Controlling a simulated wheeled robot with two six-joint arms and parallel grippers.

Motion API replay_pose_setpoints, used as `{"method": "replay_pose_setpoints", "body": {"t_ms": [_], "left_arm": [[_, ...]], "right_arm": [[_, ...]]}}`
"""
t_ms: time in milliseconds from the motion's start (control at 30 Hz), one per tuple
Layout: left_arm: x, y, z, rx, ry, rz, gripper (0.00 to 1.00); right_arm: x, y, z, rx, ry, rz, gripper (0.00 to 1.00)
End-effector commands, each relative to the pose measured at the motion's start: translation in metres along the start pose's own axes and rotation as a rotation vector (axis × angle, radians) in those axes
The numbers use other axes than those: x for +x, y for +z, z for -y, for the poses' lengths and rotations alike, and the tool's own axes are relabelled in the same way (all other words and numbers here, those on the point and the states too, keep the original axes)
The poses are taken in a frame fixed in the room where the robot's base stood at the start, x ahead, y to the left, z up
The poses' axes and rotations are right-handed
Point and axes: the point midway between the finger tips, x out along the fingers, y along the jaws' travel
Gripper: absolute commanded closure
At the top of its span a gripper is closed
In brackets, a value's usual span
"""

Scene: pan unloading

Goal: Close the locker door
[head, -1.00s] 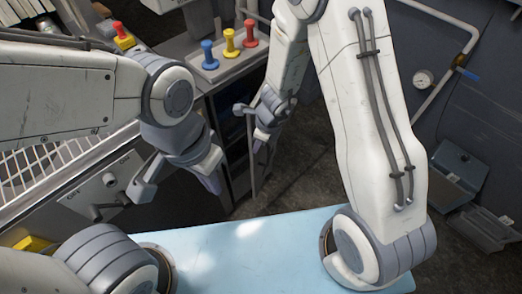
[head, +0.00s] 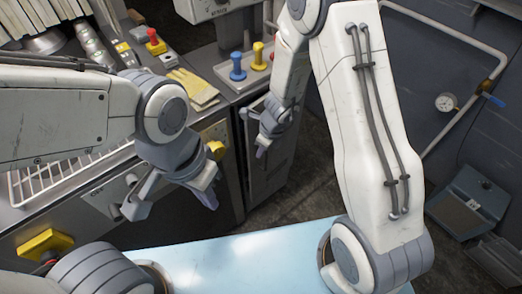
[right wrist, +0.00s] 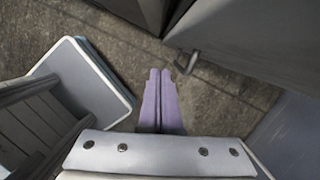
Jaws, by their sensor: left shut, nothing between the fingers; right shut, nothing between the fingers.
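The locker (head: 286,172) is the grey cabinet under the right end of the counter, in the middle of the head view. A grey panel that looks like its door (right wrist: 245,42) shows in the right wrist view, with a small metal handle (right wrist: 187,63). I cannot tell whether the door is fully closed. My right gripper (head: 262,150) is shut and empty in front of the locker. Its purple fingertips (right wrist: 160,75) are just left of the handle in the right wrist view; contact is not clear.
The counter carries blue (head: 237,66) and yellow (head: 258,56) knobbed pieces, yellow gloves (head: 190,88) and a red button (head: 153,40). A wire rack (head: 60,175) lies at left. A grey box (head: 470,200) stands by the right wall.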

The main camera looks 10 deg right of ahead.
Motion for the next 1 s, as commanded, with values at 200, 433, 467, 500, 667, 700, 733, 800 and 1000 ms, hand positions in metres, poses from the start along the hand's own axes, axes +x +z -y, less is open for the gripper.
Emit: {"method": "replay_pose_setpoints", "body": {"t_ms": [200, 433, 467, 500, 667, 700, 733, 800, 1000], "left_arm": [[-0.009, -0.001, -0.001, 0.000, 0.000, 0.000, 1.00], [-0.037, -0.002, -0.003, 0.000, 0.000, 0.000, 1.00], [-0.042, -0.002, -0.003, 0.000, 0.000, 0.000, 1.00], [-0.048, -0.003, -0.004, 0.000, 0.000, 0.000, 1.00], [-0.070, -0.004, -0.005, 0.000, 0.000, 0.000, 1.00], [-0.074, -0.004, -0.005, 0.000, 0.000, 0.000, 1.00], [-0.077, -0.004, -0.006, 0.000, 0.000, 0.000, 1.00], [-0.081, -0.004, -0.006, 0.000, 0.000, 0.000, 1.00], [-0.089, -0.005, -0.006, 0.000, 0.000, 0.000, 1.00]], "right_arm": [[-0.011, 0.002, -0.001, -0.002, 0.000, 0.000, 1.00], [-0.043, 0.005, -0.002, -0.004, 0.001, 0.000, 1.00], [-0.048, 0.006, -0.002, -0.005, 0.001, 0.000, 1.00], [-0.055, 0.007, -0.002, -0.005, 0.001, 0.000, 1.00], [-0.082, 0.009, -0.004, -0.007, 0.002, 0.000, 1.00], [-0.087, 0.009, -0.004, -0.007, 0.002, 0.000, 1.00], [-0.091, 0.009, -0.004, -0.007, 0.002, 0.000, 1.00], [-0.096, 0.009, -0.004, -0.005, 0.003, 0.000, 1.00], [-0.088, -0.004, 0.003, 0.293, 0.073, 0.005, 1.00]]}}
